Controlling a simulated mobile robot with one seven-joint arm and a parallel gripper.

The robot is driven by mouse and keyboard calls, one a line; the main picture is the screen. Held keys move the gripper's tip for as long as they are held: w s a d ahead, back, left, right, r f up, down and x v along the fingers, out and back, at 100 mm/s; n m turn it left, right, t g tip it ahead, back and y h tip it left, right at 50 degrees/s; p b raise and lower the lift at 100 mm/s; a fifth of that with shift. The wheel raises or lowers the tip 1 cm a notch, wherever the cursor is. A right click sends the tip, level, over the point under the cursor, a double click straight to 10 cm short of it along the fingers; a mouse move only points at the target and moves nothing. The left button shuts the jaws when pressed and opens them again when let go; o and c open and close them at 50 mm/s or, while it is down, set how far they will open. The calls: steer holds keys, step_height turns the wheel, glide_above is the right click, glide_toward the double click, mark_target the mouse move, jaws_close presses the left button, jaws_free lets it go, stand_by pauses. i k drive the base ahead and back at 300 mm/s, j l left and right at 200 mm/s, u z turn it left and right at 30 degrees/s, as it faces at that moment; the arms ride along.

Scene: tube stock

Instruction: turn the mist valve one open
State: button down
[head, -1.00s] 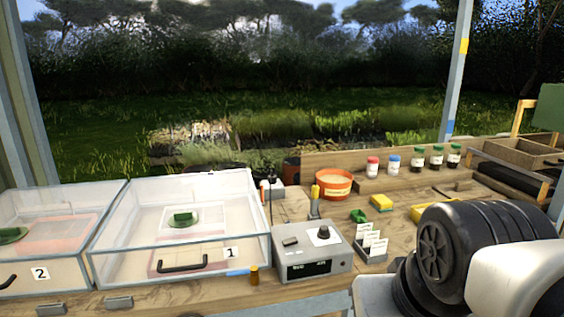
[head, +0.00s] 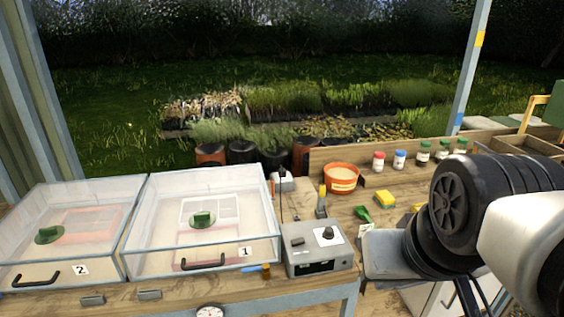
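A small brass-coloured fitting with a blue lever (head: 254,269) sits at the front edge of the bench, just below case 1 and left of the grey control box. It looks like a mist valve; no number on it can be read. The blue lever points left, roughly along the bench edge. Clear propagation case 1 (head: 218,258) stands behind it, with a green round knob (head: 203,219) on its lid. My gripper is out of view; only black and white links of my arm show at the right, well away from the blue lever.
Case 2 (head: 62,268) stands at the left. The grey control box (head: 318,262) with a black dial is close right of the lever. An orange tub (head: 341,178), a yellow sponge (head: 385,199) and several capped jars stand farther back. A round gauge (head: 209,312) shows below the bench edge.

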mark_target(266, 267)
steer(key=u, duration=0.7)
steer(key=l+u, duration=0.25)
steer(key=l, duration=0.2)
steer(key=i+j+z, duration=0.25)
steer(key=i+j, duration=0.15)
steer(key=i+j+z, duration=0.25)
steer(key=j, duration=0.2)
steer(key=i, duration=0.05)
